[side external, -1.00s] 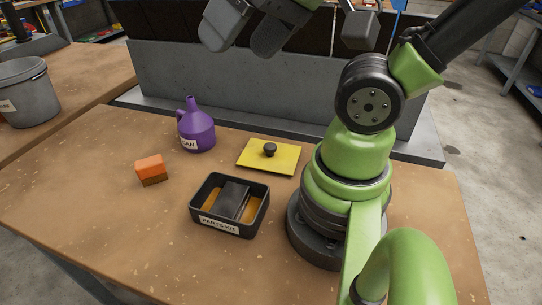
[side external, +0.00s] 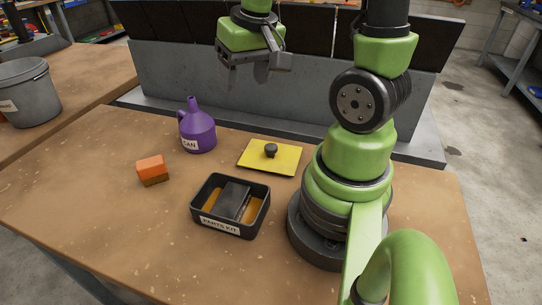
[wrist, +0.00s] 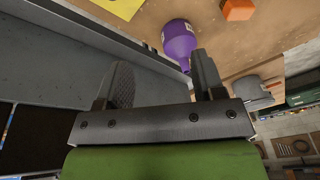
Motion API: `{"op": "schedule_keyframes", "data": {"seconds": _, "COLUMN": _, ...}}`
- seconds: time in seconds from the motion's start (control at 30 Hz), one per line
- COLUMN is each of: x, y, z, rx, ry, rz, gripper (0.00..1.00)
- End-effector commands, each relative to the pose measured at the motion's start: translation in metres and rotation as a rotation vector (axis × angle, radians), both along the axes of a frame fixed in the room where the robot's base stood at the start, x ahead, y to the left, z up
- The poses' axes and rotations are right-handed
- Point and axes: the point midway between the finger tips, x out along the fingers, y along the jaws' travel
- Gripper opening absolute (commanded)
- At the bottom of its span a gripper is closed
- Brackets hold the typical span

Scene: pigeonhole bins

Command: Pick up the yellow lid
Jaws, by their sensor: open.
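The yellow lid (side external: 284,159) is a flat yellow plate with a round black knob (side external: 271,150) in its middle. It lies on the wooden table, behind the black parts box and left of my base. In the wrist view only a corner of the lid (wrist: 120,7) shows at the top edge. My gripper (side external: 250,74) hangs high in front of the grey bin unit, above and behind the lid, apart from it. In the wrist view its two fingers (wrist: 163,80) are spread with nothing between them.
A purple jug (side external: 197,130) stands left of the lid. A black box labelled PARTS KIT (side external: 207,222) holds a dark block. An orange block (side external: 152,170) lies further left. The grey bin unit (side external: 185,80) rises along the table's back. The table's front left is clear.

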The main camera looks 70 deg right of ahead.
Motion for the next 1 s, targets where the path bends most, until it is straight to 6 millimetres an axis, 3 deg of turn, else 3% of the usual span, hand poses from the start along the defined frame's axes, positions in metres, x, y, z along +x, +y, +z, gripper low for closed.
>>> {"op": "schedule_keyframes", "data": {"seconds": 0.1, "x": -0.008, "y": -0.031, "z": -0.041, "rx": 0.025, "ry": 0.112, "rz": -0.064, "gripper": 0.63}}
{"op": "schedule_keyframes", "data": {"seconds": 0.3, "x": -0.026, "y": -0.057, "z": -0.087, "rx": 0.067, "ry": 0.211, "rz": -0.117, "gripper": 0.63}}
{"op": "schedule_keyframes", "data": {"seconds": 0.7, "x": -0.033, "y": -0.062, "z": -0.134, "rx": 0.085, "ry": 0.240, "rz": -0.128, "gripper": 0.63}}
{"op": "schedule_keyframes", "data": {"seconds": 1.0, "x": -0.031, "y": -0.061, "z": -0.154, "rx": 0.084, "ry": 0.239, "rz": -0.127, "gripper": 0.63}}
